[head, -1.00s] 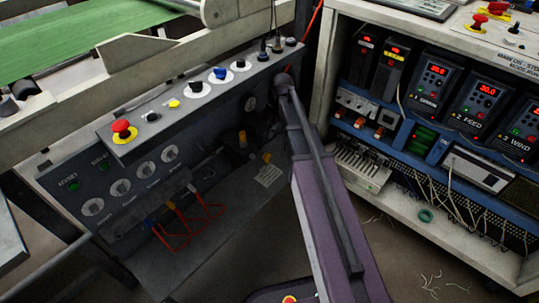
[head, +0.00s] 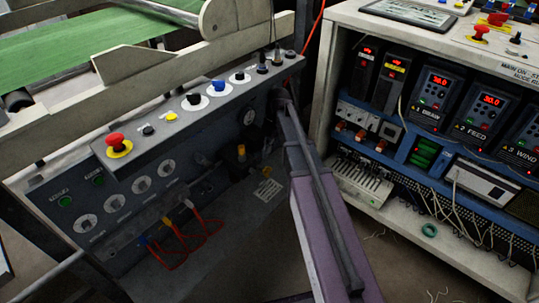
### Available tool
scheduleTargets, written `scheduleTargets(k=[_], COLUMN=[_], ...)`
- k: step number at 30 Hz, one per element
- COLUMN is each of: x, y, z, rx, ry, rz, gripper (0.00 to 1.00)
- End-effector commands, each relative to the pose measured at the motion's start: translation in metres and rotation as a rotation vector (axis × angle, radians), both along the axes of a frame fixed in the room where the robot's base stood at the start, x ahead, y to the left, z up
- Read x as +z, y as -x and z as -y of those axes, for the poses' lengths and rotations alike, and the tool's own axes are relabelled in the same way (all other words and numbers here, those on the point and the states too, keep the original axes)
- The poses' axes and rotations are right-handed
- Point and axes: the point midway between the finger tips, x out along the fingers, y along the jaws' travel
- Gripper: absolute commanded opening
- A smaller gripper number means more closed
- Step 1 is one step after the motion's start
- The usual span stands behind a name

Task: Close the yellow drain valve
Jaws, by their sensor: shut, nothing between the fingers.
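A small yellow part (head: 266,171), which may be the drain valve, sits low under the control panel, just above a pale tag (head: 267,190). A second yellow-topped fitting (head: 241,150) stands to its upper left against the dark cabinet. Both are small and in shadow, so I cannot tell which is the drain valve or how its handle is turned. My purple arm reaches up from the bottom, right of these parts, and its far end meets the panel's right end in the picture.
The sloping panel (head: 190,110) overhangs the yellow parts and carries a red button (head: 117,141) and several knobs. Red hoses (head: 185,240) loop out at lower left. An open electrical cabinet (head: 430,130) with lit drives stands right. Dark floor shows between them.

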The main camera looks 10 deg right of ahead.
Motion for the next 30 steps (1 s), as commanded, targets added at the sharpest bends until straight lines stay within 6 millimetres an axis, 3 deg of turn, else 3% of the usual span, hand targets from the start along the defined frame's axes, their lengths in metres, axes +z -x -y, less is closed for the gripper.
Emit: scheduleTargets(k=[30], x=[-0.075], y=[0.014], z=[-0.017], rx=[-0.002], ry=[0.0], rz=[0.0], gripper=[0.0])
